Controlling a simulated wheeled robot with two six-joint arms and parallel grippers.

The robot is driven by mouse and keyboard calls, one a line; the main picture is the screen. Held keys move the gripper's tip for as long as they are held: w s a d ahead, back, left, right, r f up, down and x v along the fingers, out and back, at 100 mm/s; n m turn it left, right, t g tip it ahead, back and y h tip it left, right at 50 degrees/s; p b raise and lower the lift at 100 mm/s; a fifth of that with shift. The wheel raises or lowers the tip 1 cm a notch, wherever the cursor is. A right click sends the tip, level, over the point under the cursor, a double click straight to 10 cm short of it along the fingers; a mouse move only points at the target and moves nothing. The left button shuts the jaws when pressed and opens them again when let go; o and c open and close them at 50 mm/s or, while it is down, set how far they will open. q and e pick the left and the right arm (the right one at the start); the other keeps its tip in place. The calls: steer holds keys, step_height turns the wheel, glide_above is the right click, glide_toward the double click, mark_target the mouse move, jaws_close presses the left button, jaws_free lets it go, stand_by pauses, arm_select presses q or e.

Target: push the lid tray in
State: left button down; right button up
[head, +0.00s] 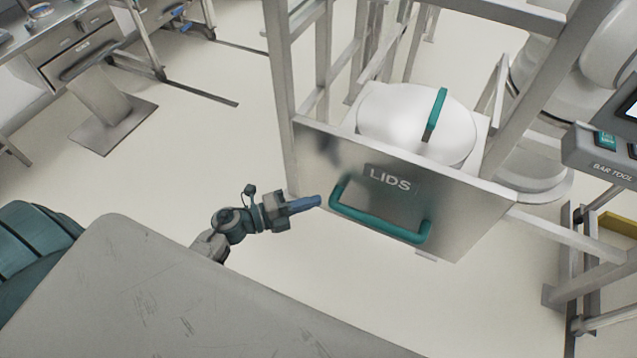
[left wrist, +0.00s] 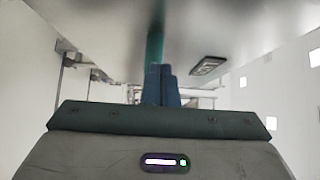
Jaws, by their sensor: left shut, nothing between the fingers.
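The lid tray (head: 300,147) has a grey metal front marked LIDS and a teal handle (head: 378,228). A round white lid (head: 400,125) with a teal grip lies in it. My left gripper (head: 318,201) is shut and empty, its blue fingers pointing at the left end of the handle. In the left wrist view its fingertips (left wrist: 161,72) show in front of the teal handle (left wrist: 155,45), under the tray's grey front. I cannot tell whether the fingertips touch the handle or front. My right gripper is not in view.
A metal frame (head: 279,80) surrounds the tray. A panel marked BAR TOOL (head: 607,160) stands at the right. A workbench with drawers (head: 75,50) is at the back left.

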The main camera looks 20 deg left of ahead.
arm_select(q)
steer(key=w, duration=0.1)
steer(key=w+p, duration=0.1)
steer(key=w, duration=0.1)
steer(key=shift+w+d+r, duration=0.15)
steer(key=shift+w+d, duration=0.05)
steer(key=shift+w, duration=0.45)
